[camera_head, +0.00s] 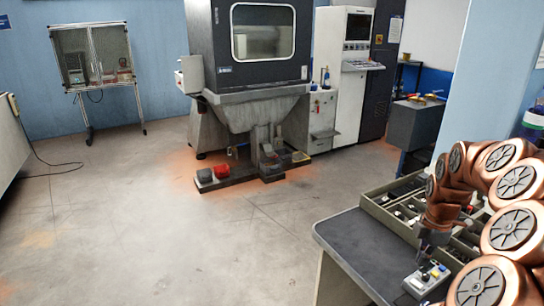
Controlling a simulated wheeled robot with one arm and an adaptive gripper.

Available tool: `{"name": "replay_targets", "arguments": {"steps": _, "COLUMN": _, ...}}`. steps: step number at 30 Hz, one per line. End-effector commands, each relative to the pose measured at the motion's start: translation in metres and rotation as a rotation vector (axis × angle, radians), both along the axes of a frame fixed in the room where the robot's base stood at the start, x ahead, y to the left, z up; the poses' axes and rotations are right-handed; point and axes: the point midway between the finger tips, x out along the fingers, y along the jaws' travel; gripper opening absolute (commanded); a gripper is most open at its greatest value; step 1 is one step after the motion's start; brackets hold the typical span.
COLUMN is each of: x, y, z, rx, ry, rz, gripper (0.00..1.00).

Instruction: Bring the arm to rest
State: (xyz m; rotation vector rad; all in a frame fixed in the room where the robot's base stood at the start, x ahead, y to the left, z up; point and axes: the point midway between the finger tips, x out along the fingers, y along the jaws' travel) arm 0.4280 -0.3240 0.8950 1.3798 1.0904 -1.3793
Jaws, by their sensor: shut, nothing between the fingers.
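My copper-coloured arm comes in from the right edge and bends over the bench at the lower right. My gripper (424,256) is small and dark at the arm's end, pointing down. It is shut and empty, just above or behind a small light-grey box (419,286) with coloured knobs on top. I cannot tell whether the fingertips touch the box.
A grey-green compartment tray (375,197) with small parts lies on the dark bench top (352,242), partly hidden by my arm. The bench's left part is bare. A large machine (250,75) stands across open floor (170,235).

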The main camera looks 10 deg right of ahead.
Motion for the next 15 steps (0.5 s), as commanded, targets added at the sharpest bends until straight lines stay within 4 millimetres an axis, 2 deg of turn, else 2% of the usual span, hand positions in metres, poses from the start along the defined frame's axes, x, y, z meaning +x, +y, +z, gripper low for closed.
{"name": "replay_targets", "arguments": {"steps": 2, "x": 0.002, "y": 0.009, "z": 0.006, "rx": 0.001, "ry": -0.002, "rz": -0.01, "gripper": 0.0}}
{"name": "replay_targets", "arguments": {"steps": 5, "x": 0.004, "y": 0.035, "z": 0.02, "rx": 0.007, "ry": -0.008, "rz": -0.044, "gripper": 0.0}}
{"name": "replay_targets", "arguments": {"steps": 10, "x": -0.002, "y": 0.105, "z": 0.052, "rx": 0.022, "ry": -0.001, "rz": -0.165, "gripper": 0.0}}
{"name": "replay_targets", "arguments": {"steps": 15, "x": -0.026, "y": 0.17, "z": 0.075, "rx": 0.026, "ry": 0.023, "rz": -0.316, "gripper": 0.0}}
